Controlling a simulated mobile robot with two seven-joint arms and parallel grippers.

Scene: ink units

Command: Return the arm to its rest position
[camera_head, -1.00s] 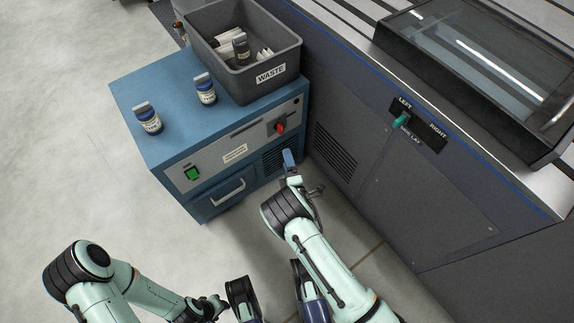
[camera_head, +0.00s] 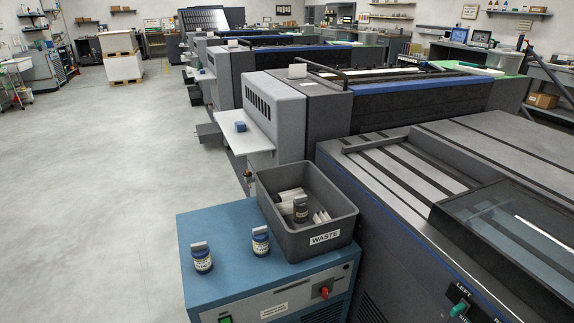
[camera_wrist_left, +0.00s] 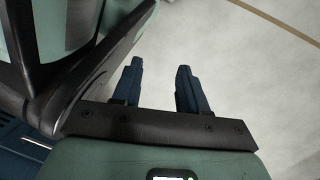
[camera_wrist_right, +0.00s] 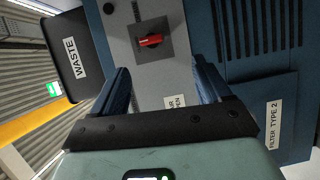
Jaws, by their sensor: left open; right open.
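My left gripper (camera_wrist_left: 158,88) shows in the left wrist view with its two blue fingers apart and nothing between them. Pale floor lies beyond it, and one of my arm links fills the left of that view. My right gripper (camera_wrist_right: 165,88) shows in the right wrist view, open and empty, with its fingers apart. It faces the front of the blue cabinet, where a red switch (camera_wrist_right: 150,40) and a vented panel show. Neither arm shows in the head view.
The blue cabinet (camera_head: 225,285) carries two dark-capped jars (camera_head: 202,258) (camera_head: 260,241) and the grey waste bin (camera_head: 290,245), which holds a dark jar and white pieces. A large press (camera_head: 400,235) stands to the right. Open floor (camera_head: 100,170) lies to the left.

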